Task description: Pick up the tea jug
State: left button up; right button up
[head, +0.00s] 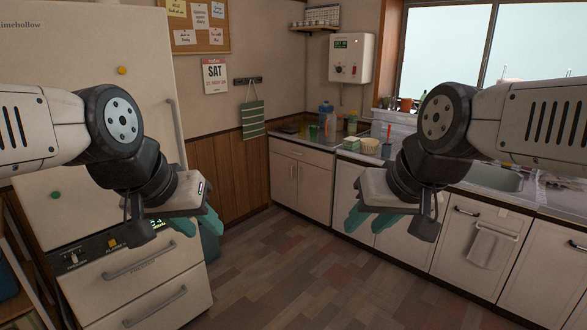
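No thing in the head view is clearly the tea jug. A tall container with a blue top (326,109) stands far off on the back counter and could be it, but it is too small to tell. My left gripper (198,225) is in mid-air at the left, in front of the white fridge, with its teal fingers apart and empty. My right gripper (369,222) is in mid-air right of the middle, in front of the lower cabinets, with its teal fingers apart and empty. Both are well short of the counter.
A sink (492,177) is at the right. The white fridge (110,60) fills the left. The wooden floor (275,260) ahead is clear.

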aim_at(331, 122)
jog(key=i, duration=2.95)
jog(key=i+u, duration=0.1)
jog(key=i, duration=0.55)
jog(key=i+l+u, duration=0.1)
jog(key=i, duration=0.55)
